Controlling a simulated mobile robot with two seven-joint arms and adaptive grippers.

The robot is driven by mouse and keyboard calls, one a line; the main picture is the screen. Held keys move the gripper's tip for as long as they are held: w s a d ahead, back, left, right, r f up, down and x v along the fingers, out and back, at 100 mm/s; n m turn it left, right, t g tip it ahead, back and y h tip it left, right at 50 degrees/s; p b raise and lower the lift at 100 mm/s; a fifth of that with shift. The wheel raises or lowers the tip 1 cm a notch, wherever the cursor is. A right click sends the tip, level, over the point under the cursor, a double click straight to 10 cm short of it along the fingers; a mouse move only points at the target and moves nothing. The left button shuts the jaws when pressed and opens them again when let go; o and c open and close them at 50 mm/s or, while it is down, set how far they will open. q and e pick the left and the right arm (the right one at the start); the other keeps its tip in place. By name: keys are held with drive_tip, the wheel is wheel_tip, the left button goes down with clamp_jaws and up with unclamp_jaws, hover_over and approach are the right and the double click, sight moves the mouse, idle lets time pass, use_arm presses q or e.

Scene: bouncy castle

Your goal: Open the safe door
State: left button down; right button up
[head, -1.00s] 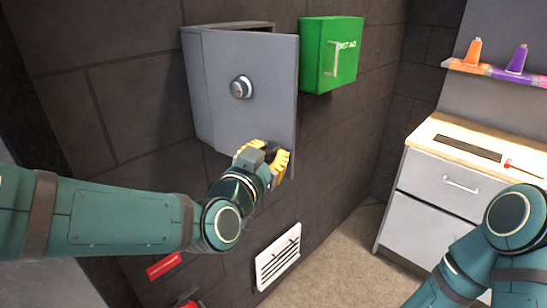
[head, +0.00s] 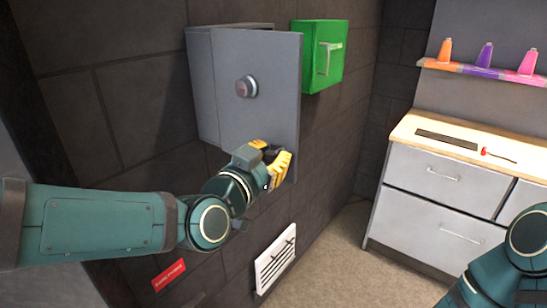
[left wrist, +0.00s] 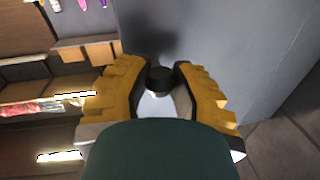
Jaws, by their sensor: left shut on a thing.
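The grey safe (head: 203,85) is mounted on the dark wall in the head view. Its grey door (head: 262,60), with a round dial (head: 246,87), stands partly open, swung out from the body. My left gripper (head: 272,160) is at the door's lower right corner. In the left wrist view its yellow fingers are closed around a small dark knob (left wrist: 160,79) on the door's face (left wrist: 235,50). The safe's inside is hidden behind the door. My right gripper is out of view; only part of the right arm shows at the lower right.
A green first aid box (head: 325,55) hangs right of the safe, partly covered by the door edge. A white vent (head: 275,260) is low on the wall. A drawer cabinet (head: 425,205) stands right, below a shelf with colored bottles (head: 485,56). Floor between is clear.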

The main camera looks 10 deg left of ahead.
sight(280, 97)
use_arm(q)
drive_tip(key=shift+a+r, duration=0.1)
drive_tip(key=shift+r, duration=0.1)
idle(0.4)
drive_tip(key=c, duration=0.7)
unclamp_jaws()
drive_tip(key=shift+s+f, duration=0.1)
drive_tip(key=shift+c, duration=0.2)
wheel_tip(280, 97, up, 10)
drive_tip(key=shift+r, duration=0.1)
